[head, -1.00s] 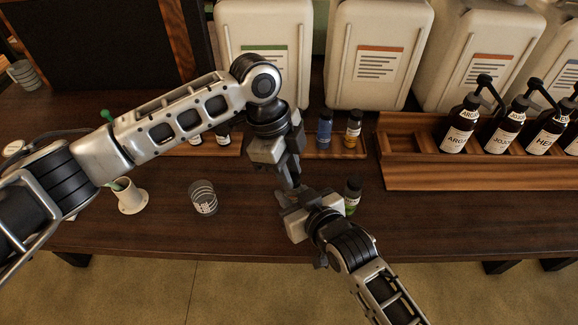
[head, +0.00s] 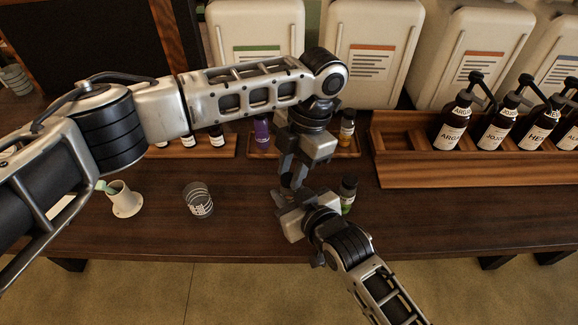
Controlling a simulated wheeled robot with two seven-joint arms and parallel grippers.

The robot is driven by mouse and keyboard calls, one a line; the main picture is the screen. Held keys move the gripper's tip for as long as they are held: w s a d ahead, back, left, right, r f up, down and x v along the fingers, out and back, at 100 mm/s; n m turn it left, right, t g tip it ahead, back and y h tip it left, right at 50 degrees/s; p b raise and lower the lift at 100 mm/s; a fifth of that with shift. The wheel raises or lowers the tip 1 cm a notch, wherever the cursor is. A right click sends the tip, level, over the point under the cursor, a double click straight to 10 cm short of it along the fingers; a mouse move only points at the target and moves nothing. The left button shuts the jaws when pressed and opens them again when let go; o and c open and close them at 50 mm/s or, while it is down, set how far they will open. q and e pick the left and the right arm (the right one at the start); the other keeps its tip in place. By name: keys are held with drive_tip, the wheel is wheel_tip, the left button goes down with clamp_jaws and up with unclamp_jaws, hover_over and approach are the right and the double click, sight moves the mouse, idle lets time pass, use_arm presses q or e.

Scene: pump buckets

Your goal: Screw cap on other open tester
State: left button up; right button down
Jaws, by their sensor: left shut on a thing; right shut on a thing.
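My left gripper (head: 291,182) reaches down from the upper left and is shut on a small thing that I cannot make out. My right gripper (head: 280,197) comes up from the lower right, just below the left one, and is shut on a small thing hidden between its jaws. The two grippers almost meet above the table. A small green-labelled tester bottle with a black top (head: 348,193) stands on the table right beside my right gripper. A purple bottle (head: 261,132) and an amber one (head: 346,128) stand on a wooden tray behind. I see no loose cap.
A glass (head: 198,199) and a white cone-shaped holder (head: 123,198) stand left on the dark table (head: 440,218). A wooden rack (head: 480,178) with several pump bottles stands right. Large white canisters (head: 370,55) line the back. The front right table is clear.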

use_arm(q)
drive_tip(key=shift+m, duration=0.6)
drive_tip(key=o, duration=0.9)
drive_tip(key=shift+r, duration=2.2)
